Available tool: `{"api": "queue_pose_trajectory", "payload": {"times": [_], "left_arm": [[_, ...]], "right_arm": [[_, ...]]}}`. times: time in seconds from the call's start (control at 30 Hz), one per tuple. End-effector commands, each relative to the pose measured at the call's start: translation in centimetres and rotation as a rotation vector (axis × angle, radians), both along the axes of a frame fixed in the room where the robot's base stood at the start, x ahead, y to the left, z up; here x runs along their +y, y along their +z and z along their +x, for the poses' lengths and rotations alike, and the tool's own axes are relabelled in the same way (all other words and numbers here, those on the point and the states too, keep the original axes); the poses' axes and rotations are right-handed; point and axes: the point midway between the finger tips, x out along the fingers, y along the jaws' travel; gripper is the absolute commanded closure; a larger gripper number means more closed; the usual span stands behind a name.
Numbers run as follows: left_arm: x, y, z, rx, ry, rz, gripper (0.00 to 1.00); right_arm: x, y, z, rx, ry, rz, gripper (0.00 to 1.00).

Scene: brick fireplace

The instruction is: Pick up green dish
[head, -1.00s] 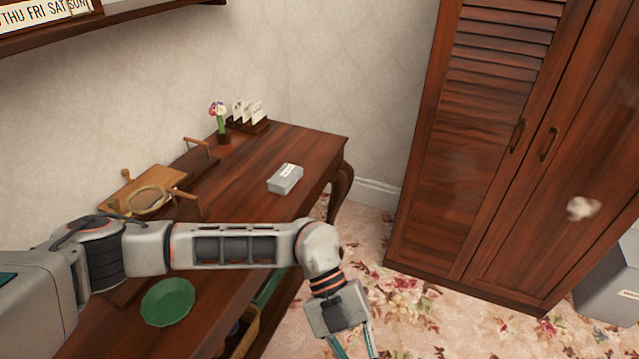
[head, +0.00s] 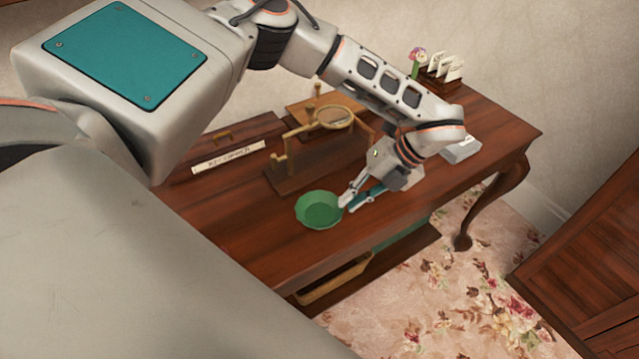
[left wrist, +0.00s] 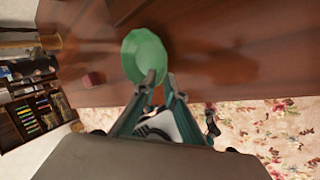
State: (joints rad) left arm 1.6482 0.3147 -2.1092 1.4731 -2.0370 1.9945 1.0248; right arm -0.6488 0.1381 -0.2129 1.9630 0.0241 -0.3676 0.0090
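The green dish (head: 319,210) sits on the dark wooden table (head: 250,235), near its front edge. It also shows in the left wrist view (left wrist: 146,55), just past my fingertips. My left gripper (head: 347,205) comes at the dish from its right side, with the fingers apart at the dish's right rim. In the left wrist view the two fingers (left wrist: 159,82) are spread and the near rim lies at their tips. I cannot tell whether one finger touches the rim. My right gripper is not in view.
A grey box (head: 461,150) lies to the right, beyond my gripper. An open drawer or tray (head: 330,281) is below the table edge.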

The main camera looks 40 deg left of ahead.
Motion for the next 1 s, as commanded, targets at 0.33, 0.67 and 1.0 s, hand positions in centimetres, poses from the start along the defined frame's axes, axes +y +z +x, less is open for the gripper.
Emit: {"api": "queue_pose_trajectory", "payload": {"times": [0.33, 0.67, 1.0], "left_arm": [[1.6, -3.5, -1.2, 0.002, -0.001, -0.002, 0.89], [1.6, -3.6, -1.2, 0.001, -0.001, -0.002, 1.00], [1.6, -3.5, -1.2, 0.000, -0.001, -0.003, 1.00]], "right_arm": [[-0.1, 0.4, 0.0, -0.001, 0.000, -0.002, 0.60], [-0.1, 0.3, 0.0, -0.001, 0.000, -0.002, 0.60], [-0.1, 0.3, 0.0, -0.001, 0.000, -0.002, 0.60]]}}
